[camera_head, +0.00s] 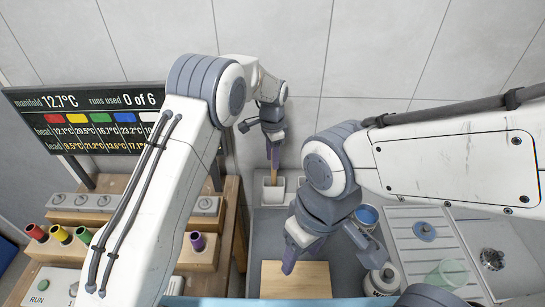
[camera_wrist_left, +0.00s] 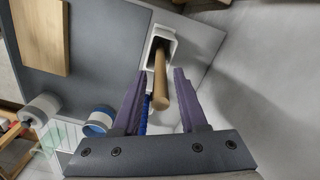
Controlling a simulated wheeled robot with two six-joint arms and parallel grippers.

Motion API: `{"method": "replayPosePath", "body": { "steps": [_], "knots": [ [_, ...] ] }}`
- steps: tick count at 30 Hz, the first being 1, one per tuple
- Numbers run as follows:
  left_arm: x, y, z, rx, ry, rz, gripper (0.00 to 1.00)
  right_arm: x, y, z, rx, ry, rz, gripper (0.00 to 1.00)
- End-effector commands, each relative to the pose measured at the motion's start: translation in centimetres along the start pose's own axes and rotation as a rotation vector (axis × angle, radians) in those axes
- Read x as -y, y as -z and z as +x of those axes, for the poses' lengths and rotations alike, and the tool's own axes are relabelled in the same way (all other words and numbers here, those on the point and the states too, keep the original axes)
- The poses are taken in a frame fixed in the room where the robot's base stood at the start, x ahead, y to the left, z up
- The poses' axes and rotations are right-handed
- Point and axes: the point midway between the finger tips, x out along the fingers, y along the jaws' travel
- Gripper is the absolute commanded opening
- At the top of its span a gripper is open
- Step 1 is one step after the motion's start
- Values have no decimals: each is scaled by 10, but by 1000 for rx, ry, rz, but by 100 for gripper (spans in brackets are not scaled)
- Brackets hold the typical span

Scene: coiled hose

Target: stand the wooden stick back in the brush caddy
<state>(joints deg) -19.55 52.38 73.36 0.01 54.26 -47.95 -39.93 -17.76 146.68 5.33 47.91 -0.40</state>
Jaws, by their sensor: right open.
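The wooden stick (camera_wrist_left: 160,80) stands in the white brush caddy (camera_wrist_left: 168,34), its lower end inside the opening and its free end toward my left wrist camera. In the head view the stick (camera_head: 274,172) rises from the caddy (camera_head: 268,197) below my left gripper (camera_head: 273,140). In the left wrist view the left gripper (camera_wrist_left: 163,74) is open, one finger on each side of the stick, with visible gaps. My right gripper (camera_head: 297,255) is open and empty, above the wooden board (camera_head: 308,282); its jaw gap is hard to see.
A blue-topped can (camera_head: 367,215) and another can (camera_head: 381,280) stand right of the board. Something blue and bristly (camera_wrist_left: 147,112) shows behind a left finger. A tiled wall rises close behind the caddy.

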Motion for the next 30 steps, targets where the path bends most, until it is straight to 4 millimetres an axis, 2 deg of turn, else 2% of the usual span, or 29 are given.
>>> {"method": "replayPosePath", "body": {
  "steps": [9, 13, 17, 24, 30],
  "knots": [
    [0, 0, 0, 0, 0, 0, 54, 0, 0, 0, 0, 0, 0, 60],
    [1, 1, -8, -3, 3, 0, 54, 0, 0, 5, 0, 0, 0, 60],
    [1, 1, -28, -4, 5, 0, 54, -1, -1, 16, 0, 0, 2, 60],
    [1, 1, -75, -4, 4, 0, 54, -2, -2, 31, 0, 0, 5, 60],
    [0, 0, -100, -1, 1, 0, 54, -2, -2, 35, 0, 0, 6, 60]
  ]
}}
